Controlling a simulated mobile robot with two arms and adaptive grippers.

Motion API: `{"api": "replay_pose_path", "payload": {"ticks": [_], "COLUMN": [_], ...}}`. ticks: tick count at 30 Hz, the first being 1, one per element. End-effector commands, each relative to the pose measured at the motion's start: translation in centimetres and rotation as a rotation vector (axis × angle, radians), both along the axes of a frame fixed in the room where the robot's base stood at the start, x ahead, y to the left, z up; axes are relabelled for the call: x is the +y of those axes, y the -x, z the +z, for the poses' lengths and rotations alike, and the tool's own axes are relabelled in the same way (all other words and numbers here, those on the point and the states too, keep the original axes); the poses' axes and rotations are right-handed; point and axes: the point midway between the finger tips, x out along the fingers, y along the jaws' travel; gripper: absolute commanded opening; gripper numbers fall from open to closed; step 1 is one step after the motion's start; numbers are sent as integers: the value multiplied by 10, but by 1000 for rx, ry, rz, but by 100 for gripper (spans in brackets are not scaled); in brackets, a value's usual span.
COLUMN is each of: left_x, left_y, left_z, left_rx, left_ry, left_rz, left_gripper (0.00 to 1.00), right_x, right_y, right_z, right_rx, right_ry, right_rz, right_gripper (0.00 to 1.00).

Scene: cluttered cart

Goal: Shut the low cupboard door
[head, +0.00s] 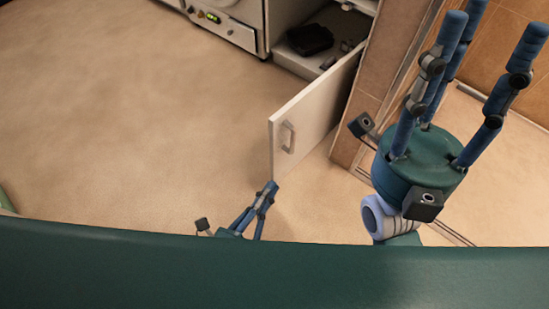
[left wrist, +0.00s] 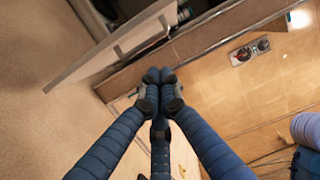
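The low cupboard door (head: 310,120) is white with a pale bar handle (head: 288,137). It stands wide open, swung out from the cupboard (head: 293,62). The door also shows at upper left in the left wrist view (left wrist: 100,60). My left gripper (head: 270,187) is low in the head view, near the door's lower free corner; I cannot tell whether it touches. In the left wrist view its fingers (left wrist: 158,76) meet at the tips with nothing between them. My right gripper (head: 490,25) is raised at the right, its fingers spread and empty.
A black item (head: 310,40) lies inside the cupboard. A white appliance (head: 232,28) with a green display stands left of it. A tiled wall end (head: 375,85) borders the cupboard on the right. The beige floor (head: 130,120) to the left is clear.

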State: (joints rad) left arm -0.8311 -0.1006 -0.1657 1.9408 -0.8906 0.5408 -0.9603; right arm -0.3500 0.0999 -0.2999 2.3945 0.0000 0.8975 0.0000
Motion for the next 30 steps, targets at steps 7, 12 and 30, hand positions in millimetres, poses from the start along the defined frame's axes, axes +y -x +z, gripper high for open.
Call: {"api": "replay_pose_path", "payload": {"ticks": [7,12,30], "left_x": [-12,-28,-14], "left_y": [-24,-57,-115], "left_z": [2,2,2], "left_rx": [-14,-14,-6], "left_ry": [-4,-3,-4], "left_rz": [-3,-4,-1], "left_gripper": [0,0,0], "right_x": [-1,0,2], "right_y": [3,2,0], "right_z": [-3,0,6], "right_rx": [-17,-38,-68], "right_ry": [-3,0,6], "right_rz": [0,-1,-2], "right_gripper": [40,40,40]}}
